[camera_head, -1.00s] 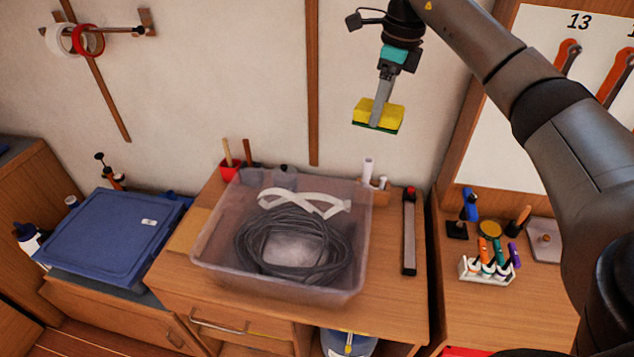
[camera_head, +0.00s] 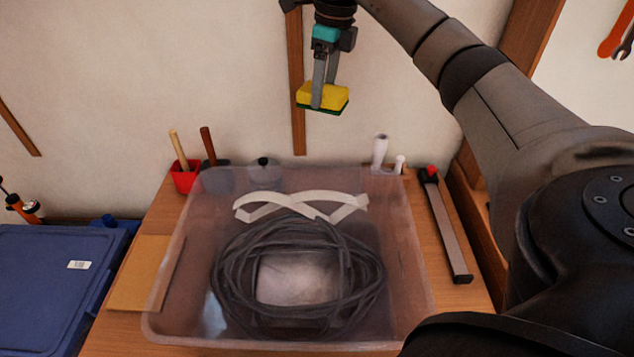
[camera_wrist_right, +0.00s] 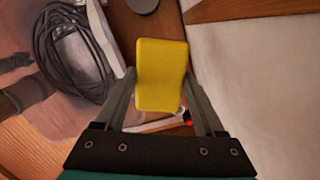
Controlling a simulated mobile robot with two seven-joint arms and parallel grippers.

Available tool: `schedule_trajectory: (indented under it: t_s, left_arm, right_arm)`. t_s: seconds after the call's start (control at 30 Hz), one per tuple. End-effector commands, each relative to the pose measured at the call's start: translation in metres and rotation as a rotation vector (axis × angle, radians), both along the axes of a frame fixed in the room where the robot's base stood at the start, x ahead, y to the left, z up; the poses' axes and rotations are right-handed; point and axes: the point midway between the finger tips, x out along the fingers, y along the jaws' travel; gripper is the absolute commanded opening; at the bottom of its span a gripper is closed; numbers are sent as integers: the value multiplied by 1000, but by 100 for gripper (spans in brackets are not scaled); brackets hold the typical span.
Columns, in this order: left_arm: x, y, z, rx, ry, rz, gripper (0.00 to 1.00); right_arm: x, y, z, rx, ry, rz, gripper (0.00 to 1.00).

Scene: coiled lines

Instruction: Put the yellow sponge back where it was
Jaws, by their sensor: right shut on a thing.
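The yellow sponge (camera_head: 322,95) has a dark green underside. My right gripper (camera_head: 317,104) is shut on it and holds it in the air, in front of the wall and above the back of the wooden table. In the right wrist view the sponge (camera_wrist_right: 162,75) sits between the two fingers (camera_wrist_right: 160,92), with its yellow face showing. My left gripper is not in view.
A clear plastic bin (camera_head: 415,290) with a coiled dark cable (camera_head: 235,270) and a white strap (camera_head: 300,203) fills most of the table (camera_head: 462,297). Behind it stand a red cup (camera_head: 184,178) and white bottles (camera_head: 380,152). A long bar tool (camera_head: 447,225) lies right; a blue lidded box (camera_head: 45,290) is left.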

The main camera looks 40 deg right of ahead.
Motion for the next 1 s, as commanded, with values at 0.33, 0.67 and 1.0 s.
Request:
schedule_trajectory:
  t_s: [0.33,0.67,1.0]
  left_arm:
    - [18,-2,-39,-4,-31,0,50]
    - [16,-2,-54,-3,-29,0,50]
    - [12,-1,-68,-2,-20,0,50]
  right_arm:
    - [0,0,-40,0,-1,1,19]
    - [-2,0,-106,1,6,1,19]
    - [0,0,-185,0,1,0,19]
